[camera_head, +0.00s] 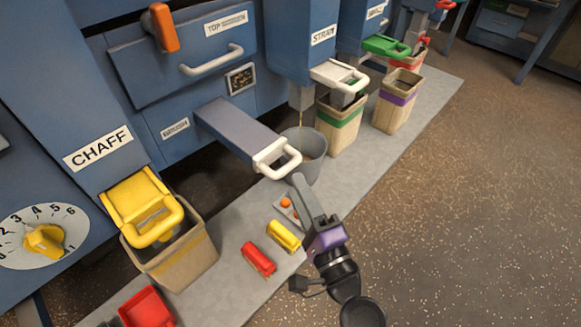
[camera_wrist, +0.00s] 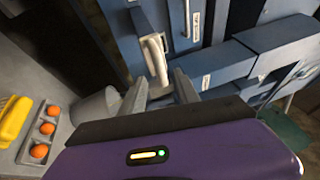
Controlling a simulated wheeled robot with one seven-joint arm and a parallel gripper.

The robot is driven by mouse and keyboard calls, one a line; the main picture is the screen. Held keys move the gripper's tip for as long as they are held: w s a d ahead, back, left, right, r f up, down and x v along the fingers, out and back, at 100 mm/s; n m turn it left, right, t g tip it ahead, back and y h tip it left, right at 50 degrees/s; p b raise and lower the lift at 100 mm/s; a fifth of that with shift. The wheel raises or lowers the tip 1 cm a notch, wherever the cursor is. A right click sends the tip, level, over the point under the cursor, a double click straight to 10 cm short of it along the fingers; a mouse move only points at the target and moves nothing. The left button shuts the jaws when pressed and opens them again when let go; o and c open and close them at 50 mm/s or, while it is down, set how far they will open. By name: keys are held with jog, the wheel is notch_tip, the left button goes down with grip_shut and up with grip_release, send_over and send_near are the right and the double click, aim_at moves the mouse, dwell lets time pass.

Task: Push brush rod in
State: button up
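The brush rod (camera_head: 238,130) is a grey-blue bar sticking out of the blue machine, below the drawer. Its white loop handle (camera_head: 278,158) is at the outer end. My gripper (camera_head: 300,182) is just in front of and to the right of this handle in the head view, apparently apart from it. In the wrist view, my gripper's two grey fingers (camera_wrist: 160,88) are spread with nothing between them. A white loop handle (camera_wrist: 155,55), apparently the rod's, shows just beyond the fingers there.
A grey bucket (camera_head: 308,150) stands close behind the rod handle. A tray with orange balls (camera_head: 287,204), a yellow block (camera_head: 284,236) and a red block (camera_head: 258,258) lie on the grey strip. The yellow CHAFF spout (camera_head: 140,203) sits above a bin (camera_head: 178,262). The right floor is clear.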

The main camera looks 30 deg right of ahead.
aim_at(287, 169)
jog(key=shift+w+d+r+p, duration=0.15)
jog(key=shift+w+p, duration=0.15)
jog(key=shift+w, duration=0.7)
jog(key=shift+w+r+p, duration=0.2)
jog(key=shift+w+p, duration=0.1)
jog(key=shift+w, duration=0.75)
jog(key=shift+w+d+r+p, duration=0.15)
jog(key=shift+w+p, duration=0.15)
jog(key=shift+w, duration=0.7)
jog(key=shift+a, duration=0.1)
grip_shut()
